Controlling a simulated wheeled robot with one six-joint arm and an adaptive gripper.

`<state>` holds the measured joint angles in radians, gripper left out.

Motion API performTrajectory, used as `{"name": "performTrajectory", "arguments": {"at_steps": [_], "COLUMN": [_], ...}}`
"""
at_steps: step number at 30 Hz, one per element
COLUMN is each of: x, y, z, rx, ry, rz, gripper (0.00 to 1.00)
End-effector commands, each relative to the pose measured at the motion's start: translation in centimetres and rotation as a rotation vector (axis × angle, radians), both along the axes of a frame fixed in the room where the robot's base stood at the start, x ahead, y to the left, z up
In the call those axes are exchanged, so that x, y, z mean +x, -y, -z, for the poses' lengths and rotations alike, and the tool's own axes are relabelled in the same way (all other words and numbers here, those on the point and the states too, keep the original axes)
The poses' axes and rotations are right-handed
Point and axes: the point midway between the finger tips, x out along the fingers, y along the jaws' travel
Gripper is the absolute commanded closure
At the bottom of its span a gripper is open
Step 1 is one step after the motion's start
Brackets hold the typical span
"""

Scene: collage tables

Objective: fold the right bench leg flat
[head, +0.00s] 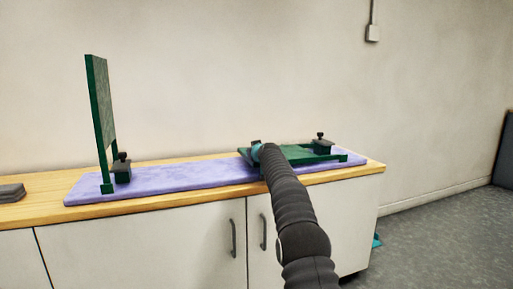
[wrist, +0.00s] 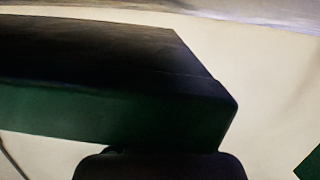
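The bench lies as a long purple slab (head: 190,181) on the counter. Its right leg (head: 300,152) is a green panel lying low and about flat along the slab's right end, beside a dark hinge block with a knob (head: 321,145). The left leg (head: 101,108) is a green panel standing upright at the slab's left end. My gripper (head: 257,151) is at the left, free end of the right leg, mostly hidden behind my arm. In the wrist view a dark green panel edge (wrist: 120,115) fills much of the picture, close above a dark blurred part. The fingers' opening does not show.
The wooden counter (head: 45,211) sits on white cabinets (head: 150,254) with dark handles. A dark grey stacked item (head: 11,192) lies at the counter's left end. The slab's middle is clear, and a plain wall stands behind.

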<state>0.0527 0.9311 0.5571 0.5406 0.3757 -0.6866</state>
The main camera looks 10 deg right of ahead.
Motion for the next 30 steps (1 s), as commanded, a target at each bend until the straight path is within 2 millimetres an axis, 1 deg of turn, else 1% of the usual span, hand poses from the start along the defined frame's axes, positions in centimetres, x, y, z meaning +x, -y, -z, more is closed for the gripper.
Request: {"name": "performTrajectory", "arguments": {"at_steps": [1,2,11,13,20,30], "x": [0.1,0.1,-0.1,-0.5,-2.1,-5.9], "y": [-0.4,-0.4,0.3,0.4,0.6,1.2], "z": [0.4,0.1,-4.4,-3.8,-4.3,-5.4], "rx": [0.000,0.000,0.000,0.001,0.001,0.001], "ry": [-0.018,-0.017,0.003,0.004,0.008,0.010], "rz": [-0.006,-0.006,0.002,0.003,0.003,0.002], "gripper": [1.00,1.00,1.00,1.00,1.00,1.00]}}
